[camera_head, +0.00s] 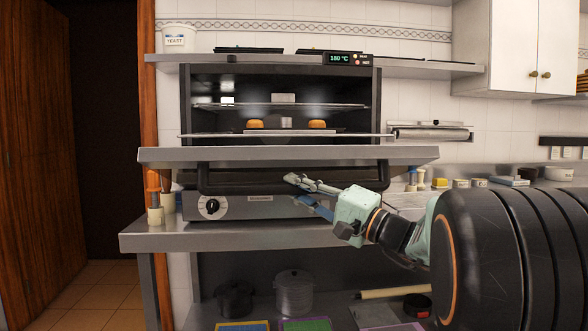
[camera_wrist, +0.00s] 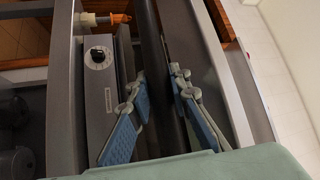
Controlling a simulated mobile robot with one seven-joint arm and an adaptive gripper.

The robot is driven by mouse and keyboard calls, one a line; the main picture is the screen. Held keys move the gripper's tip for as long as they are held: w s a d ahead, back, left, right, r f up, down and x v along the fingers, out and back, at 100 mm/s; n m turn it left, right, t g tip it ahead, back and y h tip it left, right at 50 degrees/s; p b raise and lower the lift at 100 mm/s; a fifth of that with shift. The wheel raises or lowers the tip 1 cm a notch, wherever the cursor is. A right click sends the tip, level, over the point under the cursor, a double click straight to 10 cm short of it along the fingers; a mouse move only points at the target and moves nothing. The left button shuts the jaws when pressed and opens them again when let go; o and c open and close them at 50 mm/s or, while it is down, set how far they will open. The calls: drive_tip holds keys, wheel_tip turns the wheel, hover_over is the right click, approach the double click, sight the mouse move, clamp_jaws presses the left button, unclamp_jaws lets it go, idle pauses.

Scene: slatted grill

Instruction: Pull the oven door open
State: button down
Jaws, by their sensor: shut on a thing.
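Above the shelf, a dark oven chamber (camera_head: 283,83) shows racks and two buns.
The counter edge (camera_head: 150,241) lies below. Pots (camera_head: 294,292) stand on the lower shelf. Small jars (camera_head: 440,184) are on the right counter. A wooden door (camera_head: 35,160) is at far left.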

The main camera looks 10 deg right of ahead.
wheel_tip(320, 180, down, 8)
drive_tip(key=n, duration=0.1)
drive_tip(key=shift+w+y, duration=0.2)
drive_tip(key=shift+y, duration=0.2)
drive_tip(key=c, duration=1.8)
unclamp_jaws()
drive_tip(key=shift+o, duration=0.2)
drive_tip(key=v, duration=1.2)
